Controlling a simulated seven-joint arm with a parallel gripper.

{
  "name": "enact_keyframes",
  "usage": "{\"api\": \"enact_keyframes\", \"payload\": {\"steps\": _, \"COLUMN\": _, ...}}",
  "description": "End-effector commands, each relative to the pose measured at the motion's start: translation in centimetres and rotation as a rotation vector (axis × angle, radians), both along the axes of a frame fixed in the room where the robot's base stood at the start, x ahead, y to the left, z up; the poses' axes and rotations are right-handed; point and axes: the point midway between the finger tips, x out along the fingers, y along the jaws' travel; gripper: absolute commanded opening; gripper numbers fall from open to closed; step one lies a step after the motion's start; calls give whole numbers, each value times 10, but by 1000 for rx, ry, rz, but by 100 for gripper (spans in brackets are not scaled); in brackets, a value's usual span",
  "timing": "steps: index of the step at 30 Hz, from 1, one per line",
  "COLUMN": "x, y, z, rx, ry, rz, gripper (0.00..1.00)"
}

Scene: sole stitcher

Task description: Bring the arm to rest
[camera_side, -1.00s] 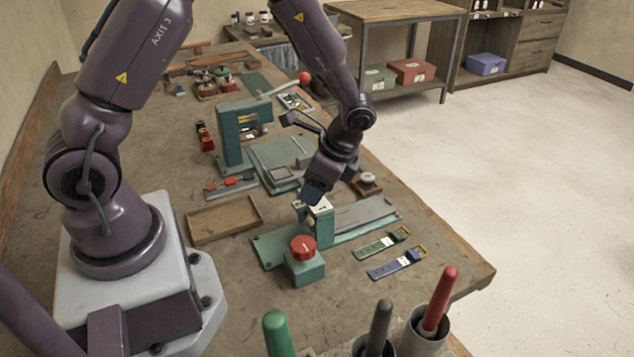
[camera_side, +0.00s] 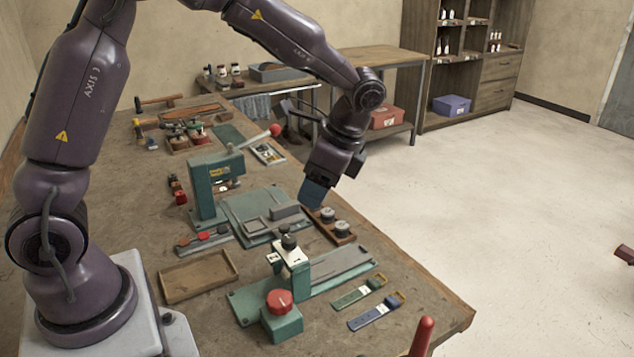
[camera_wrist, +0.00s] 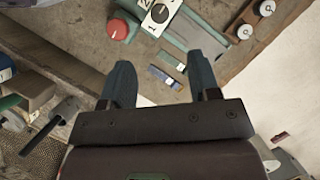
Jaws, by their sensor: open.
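My gripper (camera_side: 314,194) hangs in the air above the right side of the workbench (camera_side: 215,300), near the wooden block with round metal pieces (camera_side: 335,224). In the wrist view my gripper (camera_wrist: 161,88) shows two blue fingers spread apart with nothing between them. Below it stands the green device with a black knob (camera_side: 290,256) and a numbered white top; it also shows in the wrist view (camera_wrist: 160,14). A red button on a green box (camera_side: 281,302) stands beside it. My gripper appears clear of these things.
A green press (camera_side: 213,185) with a red-tipped lever stands behind. A green strap (camera_side: 357,293) and a blue strap (camera_side: 374,313) lie at the right front. An empty wooden tray (camera_side: 198,277) lies at the left. Open floor (camera_side: 500,200) is to the right of the bench.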

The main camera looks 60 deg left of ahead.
Motion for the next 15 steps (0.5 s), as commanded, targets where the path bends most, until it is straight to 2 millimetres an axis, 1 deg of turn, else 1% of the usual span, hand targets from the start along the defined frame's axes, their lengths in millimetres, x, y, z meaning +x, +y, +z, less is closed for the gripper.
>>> {"api": "enact_keyframes", "payload": {"steps": 9, "x": 0, "y": 0, "z": 1, "rx": 1, "ry": -1, "rz": 3, "gripper": 56}}
{"api": "enact_keyframes", "payload": {"steps": 12, "x": 2, "y": -2, "z": -1, "rx": 3, "ry": -24, "rz": 42, "gripper": 56}}
{"api": "enact_keyframes", "payload": {"steps": 14, "x": -5, "y": -4, "z": -10, "rx": -4, "ry": -32, "rz": 100, "gripper": 56}}
{"api": "enact_keyframes", "payload": {"steps": 15, "x": -12, "y": -5, "z": -9, "rx": -9, "ry": -53, "rz": 150, "gripper": 56}}
